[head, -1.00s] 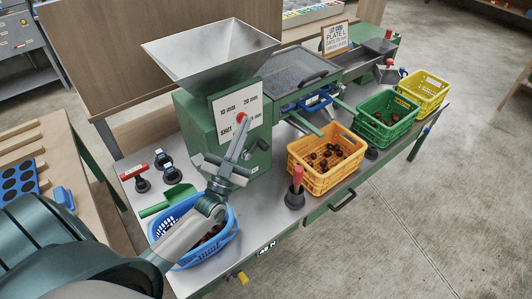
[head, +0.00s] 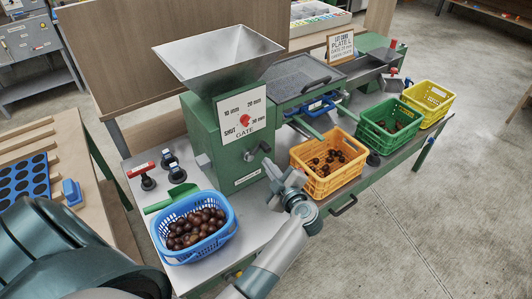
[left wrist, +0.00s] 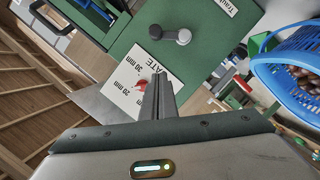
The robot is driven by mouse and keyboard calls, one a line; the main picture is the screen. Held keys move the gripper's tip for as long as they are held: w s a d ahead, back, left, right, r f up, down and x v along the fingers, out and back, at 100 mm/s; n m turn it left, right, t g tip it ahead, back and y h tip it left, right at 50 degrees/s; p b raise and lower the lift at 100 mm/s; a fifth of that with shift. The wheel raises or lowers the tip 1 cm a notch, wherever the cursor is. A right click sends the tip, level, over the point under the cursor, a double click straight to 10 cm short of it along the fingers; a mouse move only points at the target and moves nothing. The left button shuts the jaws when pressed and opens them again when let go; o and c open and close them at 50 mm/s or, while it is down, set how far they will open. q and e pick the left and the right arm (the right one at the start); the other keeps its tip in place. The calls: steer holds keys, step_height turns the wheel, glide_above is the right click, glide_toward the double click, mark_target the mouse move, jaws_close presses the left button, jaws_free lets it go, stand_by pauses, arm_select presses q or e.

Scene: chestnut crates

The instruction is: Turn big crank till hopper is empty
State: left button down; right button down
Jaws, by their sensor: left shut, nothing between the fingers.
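The hopper (head: 218,55) is a grey metal funnel on the green machine box (head: 232,165). The inside walls that show are bare; its bottom is hidden. A small crank (head: 262,148) with a grey hub and dark knob is on the box front. It also shows in the left wrist view (left wrist: 170,34). A red gate knob (head: 245,119) sits on the white plate above it. My left gripper (head: 275,176) is in front of the box, right of and below the crank, apart from it. Its fingers (left wrist: 158,98) are shut and empty. My right gripper is not in view.
A blue basket (head: 232,232) of chestnuts stands front left on the bench. Orange (head: 325,185), green (head: 385,145) and yellow (head: 440,112) crates stand along the right.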

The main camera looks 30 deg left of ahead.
mark_target(266, 151)
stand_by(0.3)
arm_select(q)
steer(key=w+a+f+p, duration=0.2)
steer(key=w+a+f, duration=0.2)
steer(key=w+a, duration=0.3)
steer(key=shift+w+f, duration=0.2)
steer(key=shift+w, duration=0.45)
stand_by(0.5)
steer(key=shift+w+d+p, duration=0.1)
steer(key=shift+w+p, duration=0.05)
steer(key=shift+p, duration=0.3)
steer(key=shift+w+m, duration=0.1)
steer(key=shift+m, duration=0.2)
